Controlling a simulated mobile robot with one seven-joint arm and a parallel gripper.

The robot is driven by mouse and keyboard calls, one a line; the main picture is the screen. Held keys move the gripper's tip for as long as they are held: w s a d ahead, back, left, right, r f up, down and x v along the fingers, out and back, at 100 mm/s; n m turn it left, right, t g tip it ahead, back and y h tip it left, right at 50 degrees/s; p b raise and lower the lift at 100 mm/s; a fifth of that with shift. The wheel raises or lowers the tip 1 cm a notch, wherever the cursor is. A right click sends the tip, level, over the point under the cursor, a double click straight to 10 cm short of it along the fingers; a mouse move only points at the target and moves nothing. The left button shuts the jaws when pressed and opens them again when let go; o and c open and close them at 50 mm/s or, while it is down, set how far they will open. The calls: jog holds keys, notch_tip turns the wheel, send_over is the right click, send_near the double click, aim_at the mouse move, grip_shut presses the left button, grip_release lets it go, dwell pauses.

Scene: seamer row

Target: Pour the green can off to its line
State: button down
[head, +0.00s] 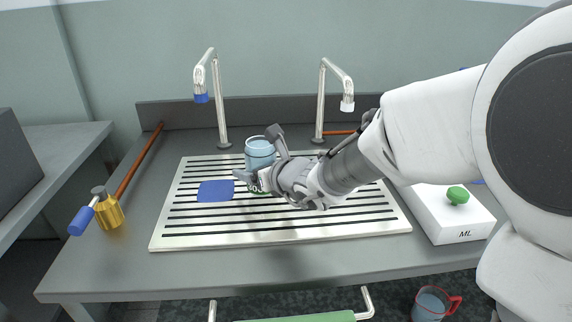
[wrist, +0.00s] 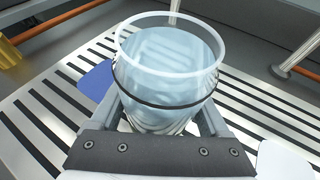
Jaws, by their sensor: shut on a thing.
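A clear can (head: 260,150) of pale blue liquid is at the middle of the slotted steel grate (head: 290,232). My gripper (head: 258,177) is shut on it, with a finger on either side. Some green and part of a dark lettered label show at the can's foot; the gripper hides the rest. In the wrist view the can (wrist: 165,80) has a dark line around its wall, and the liquid appears to stand above that line. The can looks about upright. I cannot tell whether its base touches the grate.
A blue square (head: 215,191) lies left of the can. Two taps, blue-tipped (head: 201,97) and white-tipped (head: 347,105), stand behind. A brass fitting with a blue handle (head: 107,208) is at left. A white ML box (head: 452,214) with a green knob is at right. A red-handled jug (head: 431,303) sits below.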

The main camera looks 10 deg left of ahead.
jog(key=shift+r, duration=0.15)
jog(key=p, duration=0.2)
jog(key=r+m+p, duration=0.1)
jog(key=p, duration=0.1)
jog(key=shift+s+a+g, duration=0.25)
jog(key=shift+g, duration=0.05)
jog(key=shift+y+p, duration=0.3)
jog(key=shift+p, duration=0.3)
jog(key=shift+s+f, duration=0.1)
jog(key=shift+f, duration=0.2)
jog(key=shift+a+m, duration=0.1)
jog(key=shift+m, duration=0.2)
jog(key=shift+s+a+r+m+g+y+p, duration=0.35)
jog(key=shift+m+p, duration=0.25)
jog(key=shift+p, duration=1.35)
jog(key=shift+s+a+r+m+g+y+p, duration=0.2)
jog(key=shift+r+m+g+y+p, duration=0.3)
jog(key=shift+p, duration=1.45)
dwell(0.5)
